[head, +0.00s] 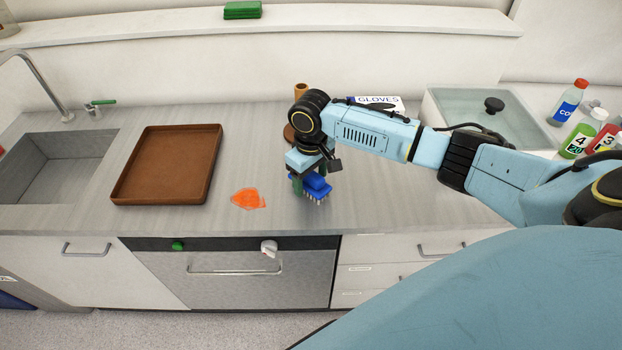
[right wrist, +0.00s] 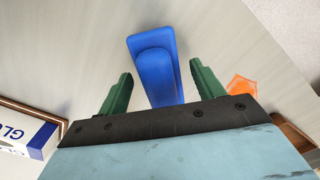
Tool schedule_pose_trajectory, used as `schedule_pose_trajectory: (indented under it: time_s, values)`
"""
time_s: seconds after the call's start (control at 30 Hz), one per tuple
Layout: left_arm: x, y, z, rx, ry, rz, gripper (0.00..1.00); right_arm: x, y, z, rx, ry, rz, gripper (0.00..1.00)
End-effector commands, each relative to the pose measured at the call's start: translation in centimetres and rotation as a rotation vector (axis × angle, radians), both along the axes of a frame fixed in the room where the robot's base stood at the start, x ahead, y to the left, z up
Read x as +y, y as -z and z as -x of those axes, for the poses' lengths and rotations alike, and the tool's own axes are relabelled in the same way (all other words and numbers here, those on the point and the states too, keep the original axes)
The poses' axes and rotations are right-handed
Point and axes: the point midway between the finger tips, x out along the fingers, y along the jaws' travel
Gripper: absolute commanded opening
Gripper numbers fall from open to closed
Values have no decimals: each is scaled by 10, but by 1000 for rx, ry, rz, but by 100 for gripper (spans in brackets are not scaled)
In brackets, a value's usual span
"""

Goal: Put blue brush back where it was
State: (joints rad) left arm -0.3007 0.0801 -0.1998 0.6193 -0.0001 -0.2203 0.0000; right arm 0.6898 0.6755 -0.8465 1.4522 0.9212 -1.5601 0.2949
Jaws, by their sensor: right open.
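The blue brush (head: 318,188) is on the grey counter near its front edge, pale bristles facing down. In the right wrist view, the brush's blue back and raised grip (right wrist: 154,65) lie between my two green fingers. My right gripper (head: 311,178) is directly over the brush. It is open, with a gap on each side of the brush, and the near end of the brush is hidden by the gripper body. An orange smear (head: 248,199) is on the counter to the left of the brush. My left gripper is not in view.
A brown tray (head: 118,197) and a sink (head: 50,168) are on the left. A gloves box (head: 388,102), a lidded clear tub (head: 455,108) and several bottles (head: 568,102) stand at the back right. A green sponge (head: 242,10) is on the ledge. A brown cylindrical thing (head: 301,90) stands behind my gripper.

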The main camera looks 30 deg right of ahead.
Motion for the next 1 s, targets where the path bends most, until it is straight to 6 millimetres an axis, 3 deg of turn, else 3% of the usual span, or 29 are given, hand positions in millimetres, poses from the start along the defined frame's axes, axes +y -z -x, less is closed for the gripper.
schedule_pose_trajectory:
  time_s: [0.3,0.5,0.7,1.0]
  values:
    - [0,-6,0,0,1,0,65,0,-69,-1,-5,-1,-1,67]
    - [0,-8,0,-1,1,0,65,0,-100,-1,-3,1,-1,67]
    - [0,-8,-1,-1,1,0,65,0,-112,-1,-1,1,0,67]
    - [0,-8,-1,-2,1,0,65,0,-113,0,-1,1,0,67]
